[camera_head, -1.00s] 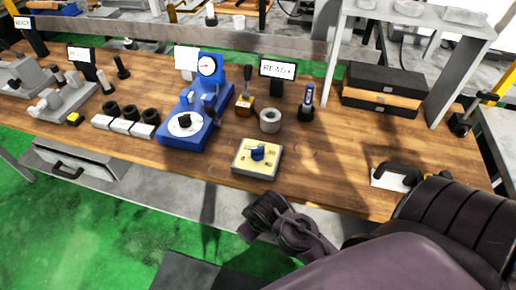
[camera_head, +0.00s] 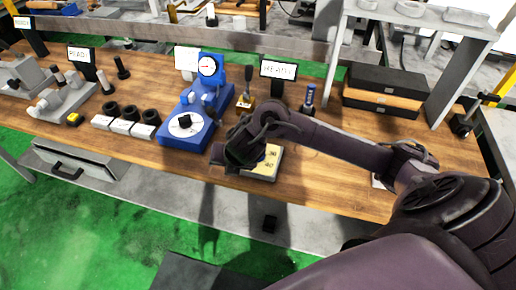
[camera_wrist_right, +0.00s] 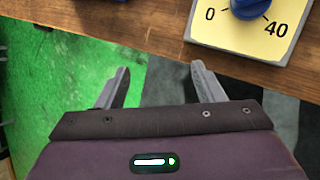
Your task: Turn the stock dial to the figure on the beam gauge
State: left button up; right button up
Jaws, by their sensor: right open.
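A square yellow dial plate with a blue knob sits at the bench's front edge. In the head view the plate (camera_head: 268,166) is partly hidden by my right arm. In the right wrist view the knob (camera_wrist_right: 250,8) and the figures 0 and 40 show; the upper plate is cut off. My right gripper (camera_wrist_right: 160,82) is open and empty, apart from the knob and over the front edge. A blue instrument (camera_head: 180,140) left of the plate carries a round gauge (camera_head: 207,66) and a white disc with a black knob (camera_head: 184,122). The gauge reading is too small to tell. My left gripper is out of view.
Behind my right arm stand a small sign (camera_head: 278,69) and a blue-topped tool (camera_head: 309,97). Stacked cases (camera_head: 385,90) are at the right. The bench's left front strip is clear.

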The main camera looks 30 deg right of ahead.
jog(key=d+n, duration=0.1)
jog(key=d, duration=0.3)
jog(key=d+n+g+h, duration=0.1)
jog(key=d, duration=0.2)
jog(key=d+r+n+g+h, duration=0.1)
jog(key=d, duration=0.3)
jog(key=shift+w+d, duration=0.1)
jog(key=shift+d, duration=0.2)
jog(key=x, duration=0.6)
jog(key=shift+w+f, duration=0.25)
